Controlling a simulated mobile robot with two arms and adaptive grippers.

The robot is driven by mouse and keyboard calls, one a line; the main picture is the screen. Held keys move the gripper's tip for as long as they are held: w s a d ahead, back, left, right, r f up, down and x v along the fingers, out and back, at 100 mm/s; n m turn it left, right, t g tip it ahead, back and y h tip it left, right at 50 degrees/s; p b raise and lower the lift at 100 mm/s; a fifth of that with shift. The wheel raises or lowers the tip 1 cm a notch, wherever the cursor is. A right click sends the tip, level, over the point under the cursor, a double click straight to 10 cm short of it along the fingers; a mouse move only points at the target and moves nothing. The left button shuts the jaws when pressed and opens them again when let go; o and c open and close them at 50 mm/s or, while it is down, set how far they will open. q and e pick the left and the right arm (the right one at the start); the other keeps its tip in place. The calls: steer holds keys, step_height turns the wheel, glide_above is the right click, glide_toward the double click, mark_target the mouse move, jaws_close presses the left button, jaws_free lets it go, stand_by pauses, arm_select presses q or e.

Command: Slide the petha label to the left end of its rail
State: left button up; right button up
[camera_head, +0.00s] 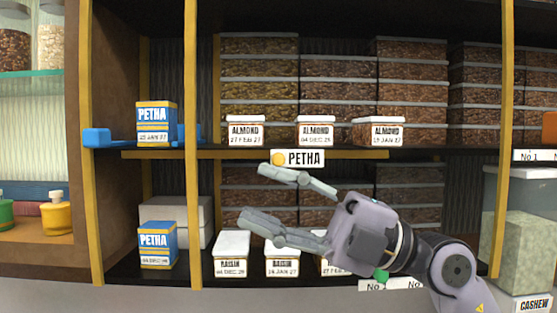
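The petha label (306,158) is a small white plate with black letters and an orange round knob (278,159) at its left side. It sits on a yellow rail (223,154) along the front edge of the upper shelf, a little right of the rail's middle. My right gripper (252,196) comes in from the lower right. Its two grey fingers are spread wide and empty. The upper finger is just below the label and its knob; I cannot tell whether it touches. My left gripper is not seen.
A blue petha box (155,124) and white almond boxes (245,131) stand on the upper shelf. Another petha box (157,245) and raisin boxes (231,254) stand below. A yellow post (192,200) crosses in front near the rail's left part. A blue piece (96,137) protrudes at left.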

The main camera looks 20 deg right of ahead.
steer(key=w+d+r+m+t+h, duration=0.1)
steer(key=d+r+m+t+h, duration=0.1)
steer(key=d+t+h, duration=0.3)
steer(key=m+t+h, duration=0.3)
steer(key=m+h, duration=0.2)
steer(key=h, duration=0.3)
glide_toward(282, 154)
steer(key=shift+g, duration=0.3)
steer(key=p+x, duration=0.6)
steer(key=x, duration=0.3)
steer(key=shift+w+a+f+p, duration=0.25)
steer(key=shift+w+a+p, duration=0.05)
steer(key=shift+w+a+f, duration=0.1)
steer(key=shift+w+a, duration=0.1)
steer(key=shift+w, duration=0.1)
jaws_close()
